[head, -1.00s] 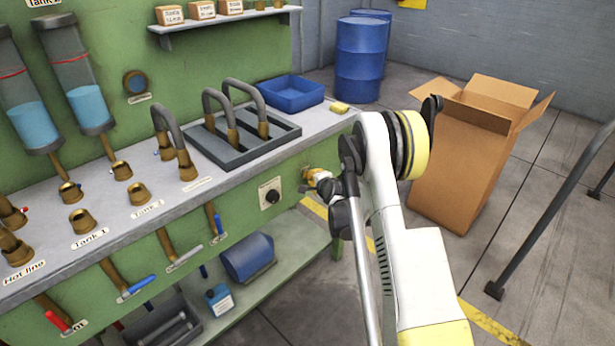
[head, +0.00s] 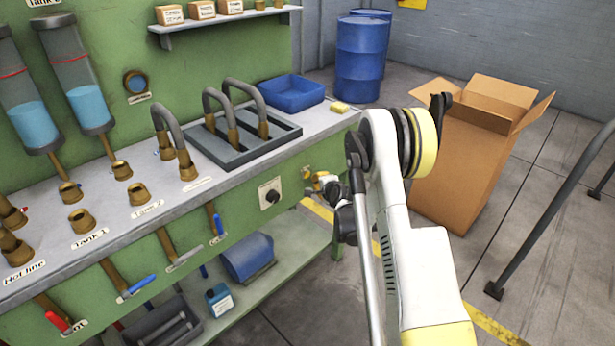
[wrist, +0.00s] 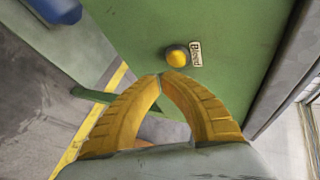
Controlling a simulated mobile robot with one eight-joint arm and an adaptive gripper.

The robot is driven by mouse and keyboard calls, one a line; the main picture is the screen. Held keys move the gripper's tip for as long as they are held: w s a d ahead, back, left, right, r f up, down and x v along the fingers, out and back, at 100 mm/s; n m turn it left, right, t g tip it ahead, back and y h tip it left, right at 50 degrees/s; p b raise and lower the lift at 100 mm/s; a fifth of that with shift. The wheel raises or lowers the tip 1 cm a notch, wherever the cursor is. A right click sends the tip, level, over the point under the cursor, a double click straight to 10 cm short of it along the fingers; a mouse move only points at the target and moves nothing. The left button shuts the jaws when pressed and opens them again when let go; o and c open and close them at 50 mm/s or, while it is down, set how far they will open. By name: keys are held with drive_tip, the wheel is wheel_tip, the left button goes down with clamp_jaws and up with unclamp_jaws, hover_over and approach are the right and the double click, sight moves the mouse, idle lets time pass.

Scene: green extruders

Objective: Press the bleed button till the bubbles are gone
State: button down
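The bleed button is a round yellow knob (wrist: 177,57) on the green panel in the wrist view, with a label reading "Bleed" beside it. In the head view a small yellow spot (head: 306,172) on the bench front seems to be the same button. My gripper (wrist: 160,76) has its two yellow fingers together at the tips, with nothing between them. The tips appear just short of the button, with a small gap in the picture. In the head view my gripper (head: 322,182) is beside the bench front.
A dark rotary knob (head: 271,196) on a pale plate sits left of my gripper. The worktop (head: 215,190) edge runs above it. A cardboard box (head: 460,160) stands right of my arm.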

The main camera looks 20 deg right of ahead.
drive_tip(key=s, duration=0.1)
drive_tip(key=s+d, duration=0.1)
drive_tip(key=s, duration=0.2)
drive_tip(key=shift+d, duration=0.25)
idle(0.6)
drive_tip(key=s+a+r+n+g+y, duration=0.1)
drive_tip(key=s+a+r+n, duration=0.35)
drive_tip(key=a+r, duration=0.4)
drive_tip(key=s+a+r+n+g, duration=0.1)
drive_tip(key=s+a+r+n, duration=0.4)
drive_tip(key=r, duration=0.6)
drive_tip(key=s+a+n+g, duration=0.1)
drive_tip(key=s+a+n, duration=0.2)
drive_tip(key=s, duration=0.6)
drive_tip(key=s+a+r+n+g, duration=0.1)
drive_tip(key=s+a+n, duration=0.2)
drive_tip(key=s, duration=0.6)
drive_tip(key=s+a+r+n+g, duration=0.1)
drive_tip(key=s+a+n, duration=0.2)
drive_tip(key=s, duration=0.6)
drive_tip(key=shift+s+r, duration=0.25)
drive_tip(key=shift+s, duration=0.1)
